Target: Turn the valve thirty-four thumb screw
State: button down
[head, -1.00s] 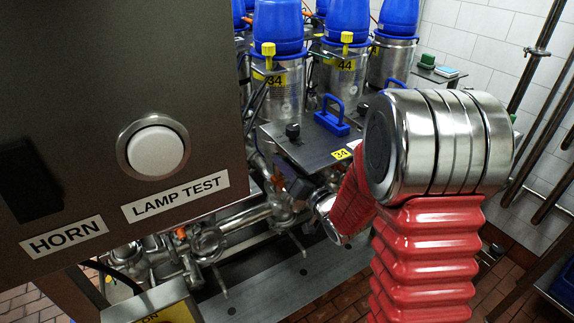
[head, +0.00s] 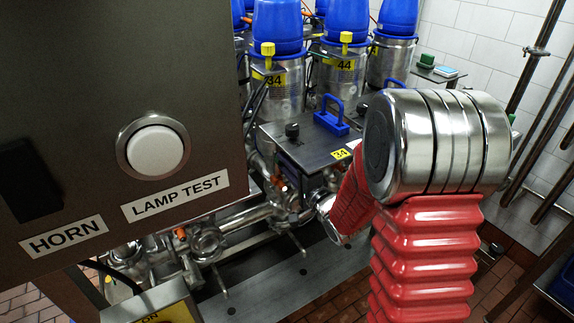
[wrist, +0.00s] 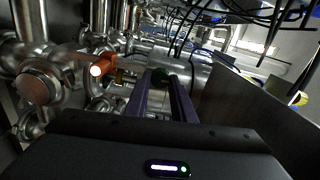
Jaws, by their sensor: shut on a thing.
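Valve thirty-four (head: 284,88) is a steel cylinder with a blue cap and a yellow "34" label in the head view. A second yellow "34" tag (head: 341,154) sits on the edge of a steel plate. In the wrist view my gripper (wrist: 166,80) reaches forward among the pipes. Its two fingers are close together, shut on a small dark greenish knob (wrist: 159,75), which looks like the thumb screw. The fingers cover part of it, and its turn angle cannot be told. In the head view my gripper is hidden behind my arm and the plate.
An orange-red part (wrist: 100,67) on a pipe fitting is close left of my fingers. A steel wall (wrist: 255,110) slopes close on the right. Pipes and black cables crowd the space beyond. The HORN and LAMP TEST panel (head: 90,120) stands at left in the head view.

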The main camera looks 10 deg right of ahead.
jog(key=shift+d+f+m, duration=0.2)
jog(key=shift+m, duration=0.4)
jog(key=c, duration=1.8)
grip_release()
jog(key=shift+c, duration=0.2)
jog(key=o, duration=0.4)
jog(key=shift+a+r, duration=0.1)
jog(key=shift+c, duration=0.2)
